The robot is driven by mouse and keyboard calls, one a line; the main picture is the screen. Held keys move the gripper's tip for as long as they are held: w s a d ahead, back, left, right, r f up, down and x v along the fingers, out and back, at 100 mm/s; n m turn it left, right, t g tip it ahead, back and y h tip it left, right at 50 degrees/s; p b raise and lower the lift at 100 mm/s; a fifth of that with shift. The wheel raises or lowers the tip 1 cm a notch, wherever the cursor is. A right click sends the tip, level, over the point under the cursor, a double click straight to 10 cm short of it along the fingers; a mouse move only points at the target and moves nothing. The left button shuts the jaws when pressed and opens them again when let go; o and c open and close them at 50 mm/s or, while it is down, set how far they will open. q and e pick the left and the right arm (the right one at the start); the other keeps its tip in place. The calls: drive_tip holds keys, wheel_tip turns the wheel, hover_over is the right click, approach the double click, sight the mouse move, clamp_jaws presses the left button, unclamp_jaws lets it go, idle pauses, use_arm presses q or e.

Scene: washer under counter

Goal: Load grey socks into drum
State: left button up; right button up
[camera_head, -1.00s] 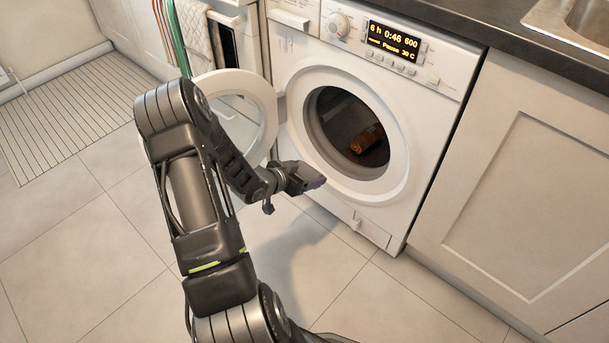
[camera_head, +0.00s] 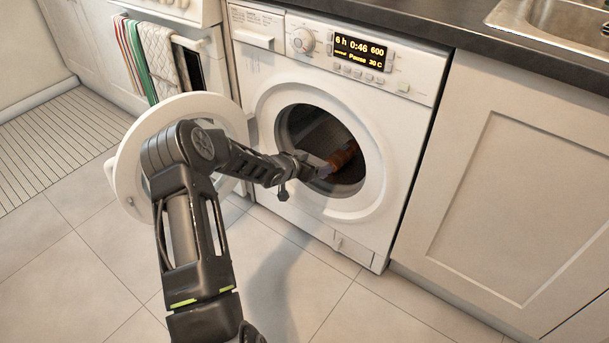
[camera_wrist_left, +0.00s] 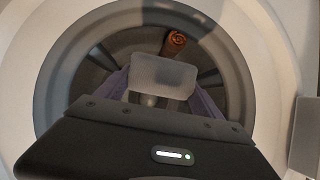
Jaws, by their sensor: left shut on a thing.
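My left gripper (camera_head: 318,169) is at the mouth of the open washer drum (camera_head: 305,125), with its tip at the opening. In the left wrist view, the purple-edged fingers of the gripper (camera_wrist_left: 163,88) are shut on a pale grey bundle, the grey socks (camera_wrist_left: 163,73). The drum (camera_wrist_left: 105,50) lies straight ahead of them. In the head view the socks are too small and covered to make out clearly. My right gripper is not in view.
A rolled orange-brown item (camera_head: 344,156) lies inside the drum; it also shows in the wrist view (camera_wrist_left: 175,41). The round washer door (camera_head: 128,165) stands open at the left, partly behind my arm. A cabinet (camera_head: 490,190) stands to the right.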

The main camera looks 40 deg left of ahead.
use_arm(q)
drive_tip(key=w+d+f+b, duration=0.1)
drive_tip(key=w+d+b, duration=0.1)
drive_tip(key=w, duration=0.6)
drive_tip(key=w+d+f+b, duration=0.2)
drive_tip(key=w+b, duration=0.2)
drive_tip(key=w, duration=0.4)
drive_tip(key=shift+w+d, duration=0.3)
drive_tip(key=o, duration=1.5)
